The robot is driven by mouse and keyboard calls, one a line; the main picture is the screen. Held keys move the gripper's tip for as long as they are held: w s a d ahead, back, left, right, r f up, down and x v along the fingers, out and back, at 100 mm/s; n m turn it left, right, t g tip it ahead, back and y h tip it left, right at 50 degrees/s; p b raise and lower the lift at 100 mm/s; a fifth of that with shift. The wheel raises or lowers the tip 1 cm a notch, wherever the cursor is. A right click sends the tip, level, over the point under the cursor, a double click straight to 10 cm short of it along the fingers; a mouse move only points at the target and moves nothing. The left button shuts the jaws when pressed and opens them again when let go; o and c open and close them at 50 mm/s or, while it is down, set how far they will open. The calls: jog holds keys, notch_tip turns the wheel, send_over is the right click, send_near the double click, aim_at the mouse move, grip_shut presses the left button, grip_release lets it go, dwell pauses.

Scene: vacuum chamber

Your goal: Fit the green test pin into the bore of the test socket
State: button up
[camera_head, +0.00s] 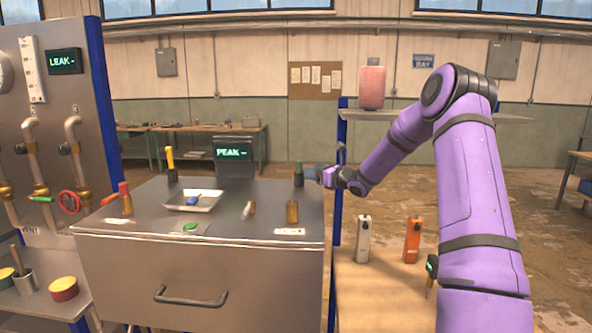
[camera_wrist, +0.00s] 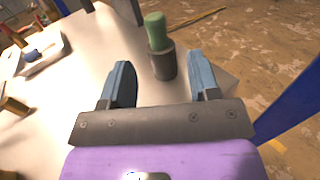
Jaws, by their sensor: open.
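The green test pin (camera_head: 299,166) stands upright in a dark cylindrical holder (camera_head: 299,180) at the right back of the steel bench top. In the wrist view, the green pin (camera_wrist: 155,30) sticks out of the top of the dark holder (camera_wrist: 164,65). My gripper (camera_head: 314,173) is just right of it; in the wrist view, my gripper (camera_wrist: 160,62) is open, with the holder showing between its two fingers. No contact shows. A brass cylinder (camera_head: 292,212) stands near the front right. I cannot tell which piece is the test socket.
A white tray (camera_head: 178,207) with a blue item, a tilted metal-and-brass piece (camera_head: 248,210), a yellow-topped tool (camera_head: 170,160) and a red-handled valve (camera_head: 125,198) are on the bench top. A screen reading PEAK (camera_head: 233,153) stands behind. A blue post (camera_head: 336,240) rises close at the right.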

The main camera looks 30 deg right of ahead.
aim_at(299, 171)
jog(key=shift+r+x, duration=0.15)
jog(key=shift+x, duration=1.75)
jog(key=shift+r+x, duration=0.15)
jog(key=shift+x, duration=1.75)
jog(key=shift+a, duration=0.1)
jog(key=shift+c, duration=0.4)
grip_shut()
